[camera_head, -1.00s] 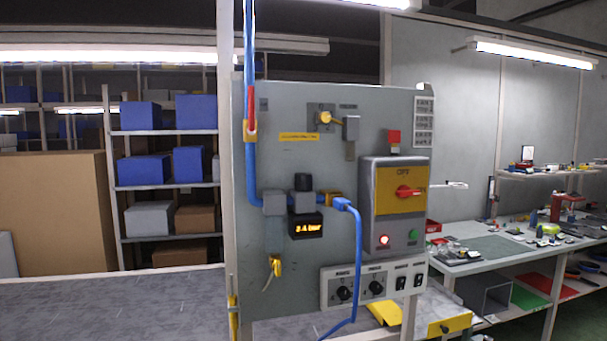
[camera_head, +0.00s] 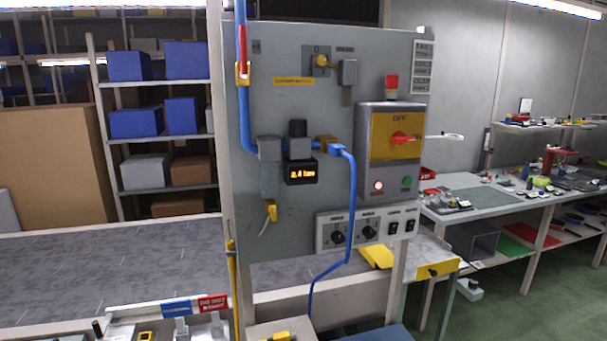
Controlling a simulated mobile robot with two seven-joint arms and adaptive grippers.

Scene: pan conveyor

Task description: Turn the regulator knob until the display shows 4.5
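The regulator knob (camera_head: 298,128) is a small black cylinder on top of the grey regulator body (camera_head: 299,149), on the upright grey panel (camera_head: 285,50). The display (camera_head: 301,172) sits just below it, black with orange characters. They are blurred and look like 3.4 bar, but the first digit is hard to read. A blue hose (camera_head: 352,200) runs from the regulator's right side and hangs down. Neither of my grippers is in view.
A grey switch box (camera_head: 378,180) with a red handle stands right of the regulator, above a strip of black knobs (camera_head: 325,236). A grey conveyor surface (camera_head: 110,262) runs behind the panel. A cluttered workbench (camera_head: 480,207) stands at right, with green floor before it.

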